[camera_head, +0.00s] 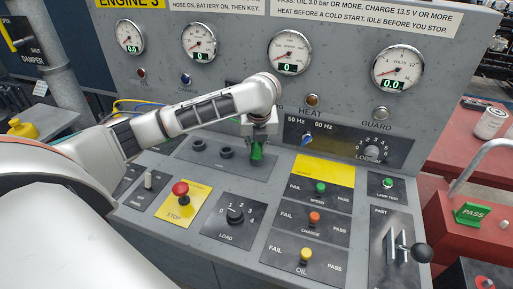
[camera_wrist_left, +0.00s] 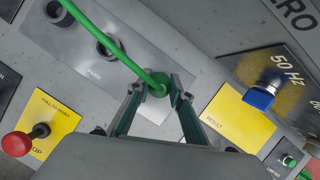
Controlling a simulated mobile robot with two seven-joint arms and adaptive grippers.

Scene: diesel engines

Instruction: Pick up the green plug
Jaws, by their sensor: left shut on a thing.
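The green plug (camera_head: 257,153) is at the right end of a grey socket panel (camera_head: 190,157) in the head view. In the left wrist view the green plug (camera_wrist_left: 157,84) sits between my fingertips, with a green cable running from it to the upper left. My left gripper (camera_head: 258,141) reaches down over the plug from above and is shut on it. The fingers also show in the left wrist view (camera_wrist_left: 160,92). I cannot tell whether the plug still sits in a socket, as its lower end is hidden. My right gripper is not in view.
Two dark round sockets (camera_head: 212,147) lie left of the plug. A lever with a black ball (camera_head: 422,252) stands at the right.

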